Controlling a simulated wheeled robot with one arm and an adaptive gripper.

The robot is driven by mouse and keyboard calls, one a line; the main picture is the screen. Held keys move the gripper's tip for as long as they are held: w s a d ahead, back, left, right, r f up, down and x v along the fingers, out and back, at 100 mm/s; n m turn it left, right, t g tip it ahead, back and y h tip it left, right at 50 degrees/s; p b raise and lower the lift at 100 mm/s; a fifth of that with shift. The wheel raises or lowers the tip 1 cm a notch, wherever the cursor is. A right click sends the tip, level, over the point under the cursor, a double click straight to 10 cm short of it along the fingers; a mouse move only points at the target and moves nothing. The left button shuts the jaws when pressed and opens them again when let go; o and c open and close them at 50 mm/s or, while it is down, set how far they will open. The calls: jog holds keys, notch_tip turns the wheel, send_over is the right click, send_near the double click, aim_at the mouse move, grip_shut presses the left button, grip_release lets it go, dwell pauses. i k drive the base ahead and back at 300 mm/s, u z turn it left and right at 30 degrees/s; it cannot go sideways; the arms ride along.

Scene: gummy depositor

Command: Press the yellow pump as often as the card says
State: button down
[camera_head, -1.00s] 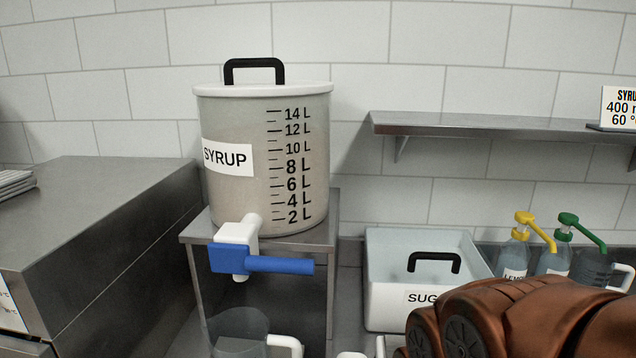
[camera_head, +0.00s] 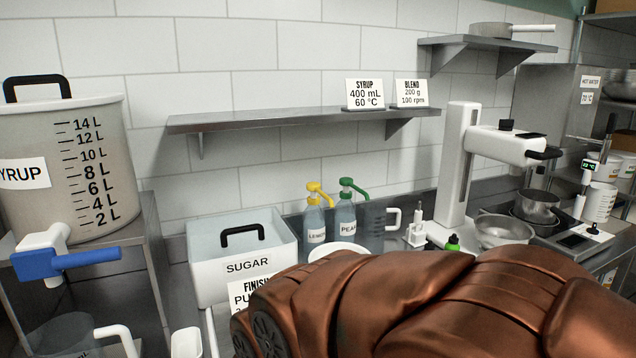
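The yellow pump (camera_head: 319,192) sits on a clear bottle labelled LEMON (camera_head: 315,226) at the back of the counter. A green pump (camera_head: 350,188) on a bottle labelled PEAR (camera_head: 346,222) stands close to its right. A white card (camera_head: 242,293) in front of the sugar box begins "FINISH" and "PU"; my copper-coloured arm hides the rest, so no press count is readable. My arm fills the lower middle of the view. My gripper's fingers are not in the picture.
A syrup tank (camera_head: 90,165) with a blue tap stands left, a sugar box (camera_head: 243,262) beside it. A shelf (camera_head: 290,120) carries SYRUP (camera_head: 366,95) and BLEND (camera_head: 412,93) cards. A clear jug (camera_head: 376,222), a white mixer (camera_head: 462,165) and a steel bowl (camera_head: 502,231) stand right.

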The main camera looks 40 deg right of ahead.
aim_at(314, 188)
jog(key=z, duration=0.7)
jog(key=i, duration=0.55)
jog(key=u, duration=0.75)
